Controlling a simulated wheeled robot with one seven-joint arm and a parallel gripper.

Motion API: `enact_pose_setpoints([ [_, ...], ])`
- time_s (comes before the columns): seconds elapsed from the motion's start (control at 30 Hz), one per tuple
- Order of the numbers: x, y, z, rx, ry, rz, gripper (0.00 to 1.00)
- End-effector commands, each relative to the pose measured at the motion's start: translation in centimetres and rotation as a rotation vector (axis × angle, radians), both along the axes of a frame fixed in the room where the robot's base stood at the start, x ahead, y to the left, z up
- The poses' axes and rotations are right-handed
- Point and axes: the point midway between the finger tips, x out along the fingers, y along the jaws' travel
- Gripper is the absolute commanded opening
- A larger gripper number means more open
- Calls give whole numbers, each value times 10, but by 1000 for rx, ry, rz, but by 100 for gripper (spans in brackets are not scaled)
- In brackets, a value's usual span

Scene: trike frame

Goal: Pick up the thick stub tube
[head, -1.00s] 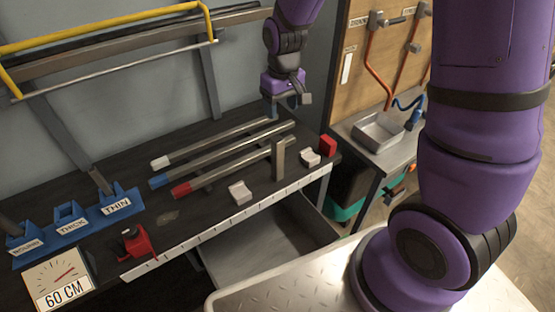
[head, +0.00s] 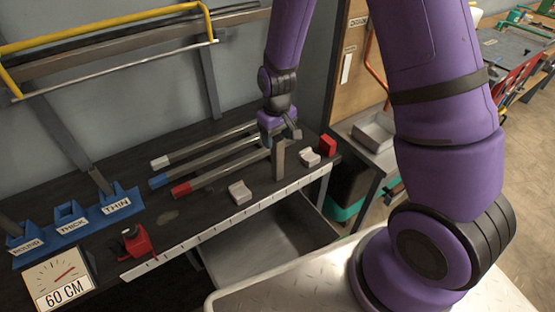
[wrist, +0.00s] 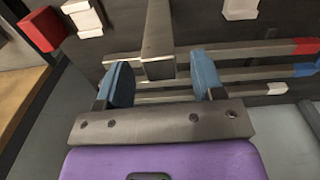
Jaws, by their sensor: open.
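A short grey square tube (head: 278,162) stands upright on the dark bench in the head view, right of the long tubes' middle. It is the only stub-like tube I see. In the wrist view this stub tube (wrist: 158,38) runs down from the top edge, its near end lying between the fingers in the picture. My gripper (head: 279,136) is open, just above and behind the stub's top in the head view. Its two blue fingers (wrist: 162,72) are spread with a gap on each side of the stub. I see no contact.
Several long tubes with white, blue and red ends (head: 182,189) lie beside the stub. White blocks (head: 240,192) and a red block (head: 327,146) sit near the front ruler edge. A blue holder (head: 72,224) labelled ROUND, THICK and THIN stands at left.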

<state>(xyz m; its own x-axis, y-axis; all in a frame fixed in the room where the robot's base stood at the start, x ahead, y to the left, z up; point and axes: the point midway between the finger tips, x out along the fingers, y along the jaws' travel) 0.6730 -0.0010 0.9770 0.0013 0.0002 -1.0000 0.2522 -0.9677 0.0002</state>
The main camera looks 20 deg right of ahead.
Motion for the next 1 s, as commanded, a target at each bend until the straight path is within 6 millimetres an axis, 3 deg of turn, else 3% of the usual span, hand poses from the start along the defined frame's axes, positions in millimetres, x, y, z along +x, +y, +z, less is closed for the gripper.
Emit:
enact_pose_setpoints([
  [0.3, 2, 2, -36, -1, 3, 0, 62],
  [0.6, 2, 2, -39, 0, 1, 0, 62],
  [0.87, 2, 2, -39, 0, 1, 0, 4],
  [0.9, 2, 2, -39, 0, 1, 0, 0],
  [1.0, 2, 2, -39, 0, 1, 0, 0],
])
